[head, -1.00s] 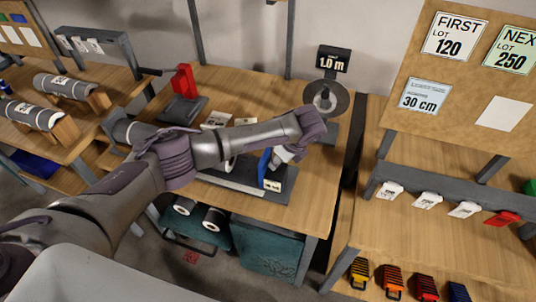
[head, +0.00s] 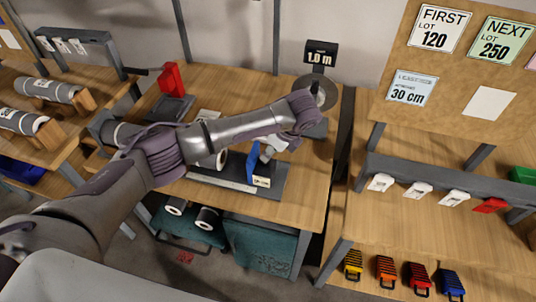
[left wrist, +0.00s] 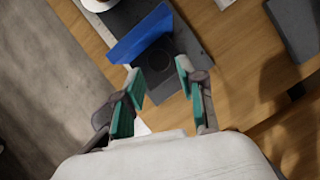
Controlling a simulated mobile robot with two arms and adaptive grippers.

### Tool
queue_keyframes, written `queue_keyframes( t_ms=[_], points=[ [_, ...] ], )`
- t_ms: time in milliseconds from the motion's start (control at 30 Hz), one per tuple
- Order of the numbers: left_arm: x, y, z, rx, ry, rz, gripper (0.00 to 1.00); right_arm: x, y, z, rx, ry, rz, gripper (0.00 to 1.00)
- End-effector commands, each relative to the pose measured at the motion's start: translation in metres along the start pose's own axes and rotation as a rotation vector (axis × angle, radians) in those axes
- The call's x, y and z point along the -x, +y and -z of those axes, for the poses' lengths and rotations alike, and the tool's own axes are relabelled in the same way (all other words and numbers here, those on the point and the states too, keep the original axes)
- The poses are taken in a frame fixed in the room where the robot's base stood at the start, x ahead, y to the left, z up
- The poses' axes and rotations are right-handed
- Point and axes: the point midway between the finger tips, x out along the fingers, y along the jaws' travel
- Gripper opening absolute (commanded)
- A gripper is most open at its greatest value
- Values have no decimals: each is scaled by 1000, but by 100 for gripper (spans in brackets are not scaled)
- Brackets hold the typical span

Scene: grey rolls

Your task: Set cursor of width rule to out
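The width rule is a dark grey base (head: 214,180) lying on the middle bench, with a pale strip along its front edge. Its blue cursor (head: 253,163) stands upright toward the right end, with a small pale label at its foot. In the left wrist view the blue cursor (left wrist: 142,36) is just beyond the fingertips, on the dark base (left wrist: 188,40). My left gripper (left wrist: 160,78) is open and empty, its green-padded fingers apart. In the head view my left gripper (head: 270,148) is partly hidden by its wrist, beside the cursor. My right gripper is not in view.
A red-handled device (head: 169,78) stands at the bench's back left. A round disc (head: 318,92) under a "1.0 m" display (head: 321,54) stands at the back right. Grey rolls (head: 48,90) lie on the left bench. The right bench (head: 400,235) has a card board above it.

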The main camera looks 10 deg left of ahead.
Motion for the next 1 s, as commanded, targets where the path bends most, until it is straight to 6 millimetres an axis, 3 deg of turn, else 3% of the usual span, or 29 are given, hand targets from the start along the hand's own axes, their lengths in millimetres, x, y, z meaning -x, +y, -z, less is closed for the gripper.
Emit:
queue_keyframes(
  t_ms=[200,400,1000],
  points=[
    [49,-1,1,-1,0,4,40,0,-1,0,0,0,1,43],
    [76,-1,1,0,0,1,40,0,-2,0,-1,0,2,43],
    [83,0,0,0,-1,-1,40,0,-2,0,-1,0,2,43]
  ],
)
